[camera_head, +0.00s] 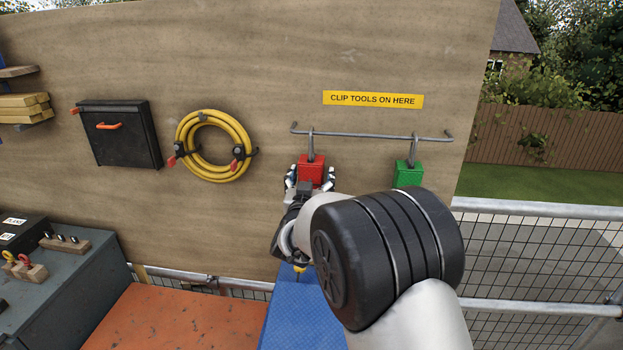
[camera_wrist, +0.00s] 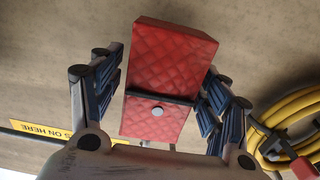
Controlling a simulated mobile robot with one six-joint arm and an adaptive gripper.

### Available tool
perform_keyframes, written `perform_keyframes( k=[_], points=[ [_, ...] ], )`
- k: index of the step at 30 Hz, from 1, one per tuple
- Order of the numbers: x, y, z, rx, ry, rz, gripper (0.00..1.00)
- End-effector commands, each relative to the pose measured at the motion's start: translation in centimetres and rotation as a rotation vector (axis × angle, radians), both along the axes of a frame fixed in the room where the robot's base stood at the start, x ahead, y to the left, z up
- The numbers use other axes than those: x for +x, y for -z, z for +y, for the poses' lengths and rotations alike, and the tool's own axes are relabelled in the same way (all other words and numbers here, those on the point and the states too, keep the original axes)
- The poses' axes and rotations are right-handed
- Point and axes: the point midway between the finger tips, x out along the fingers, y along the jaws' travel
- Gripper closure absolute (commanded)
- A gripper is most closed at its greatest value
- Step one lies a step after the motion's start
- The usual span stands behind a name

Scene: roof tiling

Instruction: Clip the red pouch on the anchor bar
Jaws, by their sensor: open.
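The red pouch (camera_head: 311,169) hangs by a grey clip from the anchor bar (camera_head: 372,134) on the board, left of the green pouch (camera_head: 407,173). My gripper (camera_head: 310,180) is right at the red pouch, with its fingers around the pouch's sides. In the wrist view the red pouch (camera_wrist: 165,80), quilted with a dark strap and a round stud, stands between the two blue-padded fingers of my gripper (camera_wrist: 163,98). The fingers are open, with a gap at the left; whether the right one touches cannot be told. My arm hides the area below the pouch.
A yellow sign (camera_head: 373,99) is above the bar. A coiled yellow hose (camera_head: 215,146) and a black box (camera_head: 119,133) are on the board at left. A mesh guardrail (camera_head: 540,260) stands at right. The board around the pouches is clear.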

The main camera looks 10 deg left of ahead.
Motion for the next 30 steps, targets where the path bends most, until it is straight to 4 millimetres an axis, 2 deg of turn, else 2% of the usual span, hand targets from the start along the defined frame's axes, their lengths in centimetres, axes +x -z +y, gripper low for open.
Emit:
perform_keyframes(
  k=[10,14,17,24,30],
  points=[
    [-0.1,0.3,0.0,-0.001,0.000,0.005,0.25],
    [-0.9,0.2,0.1,-0.002,-0.001,0.005,0.25],
    [-2.6,0.2,0.2,-0.002,-0.002,0.005,0.25],
    [-7.8,0.1,0.4,-0.001,-0.003,0.003,0.25],
    [-10.9,0.1,0.4,0.000,-0.002,0.002,0.25]
  ],
)
